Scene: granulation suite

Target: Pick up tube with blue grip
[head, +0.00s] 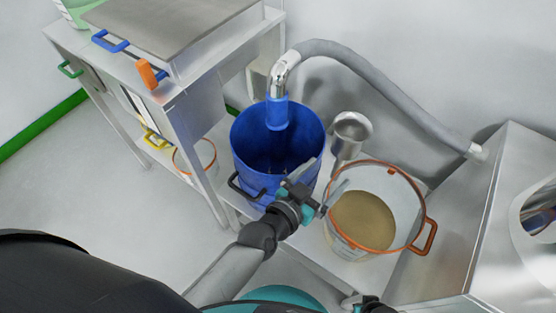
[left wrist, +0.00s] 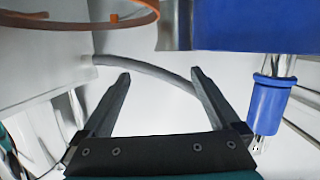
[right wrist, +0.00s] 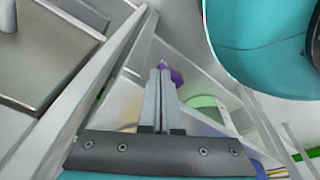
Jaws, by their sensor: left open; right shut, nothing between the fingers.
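The tube is a grey hose (head: 385,85) with a bent metal end and a blue grip (head: 278,112). The grip points down over the mouth of a blue bucket (head: 240,150). My left gripper (head: 328,173) is open and empty in front of the bucket, below and right of the grip in the head view. In the left wrist view the blue grip (left wrist: 269,106) lies right of the open fingers (left wrist: 158,73), apart from them; the hose passes behind the fingers. My right gripper (right wrist: 160,70) is shut and empty, away from the tube.
A clear bucket with an orange rim (head: 425,205) and tan powder stands right of the blue bucket. A metal cup (head: 352,130) stands behind. A steel bench (head: 170,80) is at left, a steel machine (head: 480,220) at right. The floor at left is clear.

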